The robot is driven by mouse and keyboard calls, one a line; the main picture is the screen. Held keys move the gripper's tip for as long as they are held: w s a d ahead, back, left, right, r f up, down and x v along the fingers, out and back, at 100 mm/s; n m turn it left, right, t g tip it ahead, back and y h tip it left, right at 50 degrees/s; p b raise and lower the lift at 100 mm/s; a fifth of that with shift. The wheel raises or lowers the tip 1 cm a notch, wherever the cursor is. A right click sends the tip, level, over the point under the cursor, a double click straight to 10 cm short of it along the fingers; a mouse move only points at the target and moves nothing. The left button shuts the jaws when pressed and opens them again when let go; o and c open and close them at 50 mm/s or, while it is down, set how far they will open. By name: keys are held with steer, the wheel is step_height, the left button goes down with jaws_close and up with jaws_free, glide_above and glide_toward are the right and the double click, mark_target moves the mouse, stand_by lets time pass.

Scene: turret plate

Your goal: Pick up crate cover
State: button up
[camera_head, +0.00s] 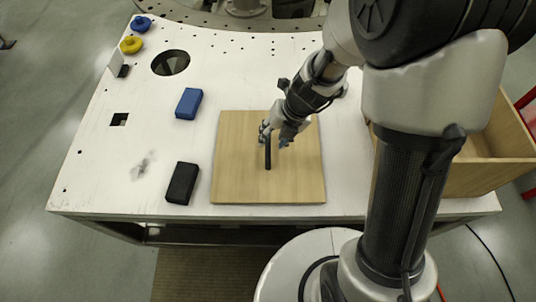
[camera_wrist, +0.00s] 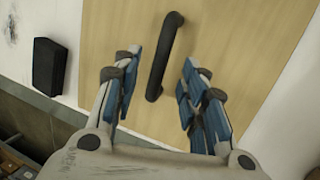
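The crate cover (camera_head: 235,180) is a flat, square, light wood board lying on the white table. A black bar handle (camera_head: 268,155) stands at its middle. My gripper (camera_head: 274,140) is over the cover at the handle. In the wrist view the cover (camera_wrist: 230,40) fills the middle, and the handle (camera_wrist: 163,58) runs between the two fingers of my gripper (camera_wrist: 158,90). The fingers are apart, with clear gaps to the handle on both sides. I cannot tell exactly how far above the cover the fingertips are.
An open wooden crate (camera_head: 480,178) stands at the table's right, partly behind my arm. A black block (camera_head: 182,183) lies left of the cover, with a blue block (camera_head: 189,103) farther back. The white table (camera_head: 90,185) has a round hole (camera_head: 171,62) and a square hole (camera_head: 119,119).

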mark_target(269, 143)
steer(key=b+x, duration=0.3)
steer(key=x, duration=0.2)
steer(key=shift+f, duration=0.4)
steer(key=shift+r, duration=0.15)
steer(key=shift+c, duration=0.5)
jaws_close()
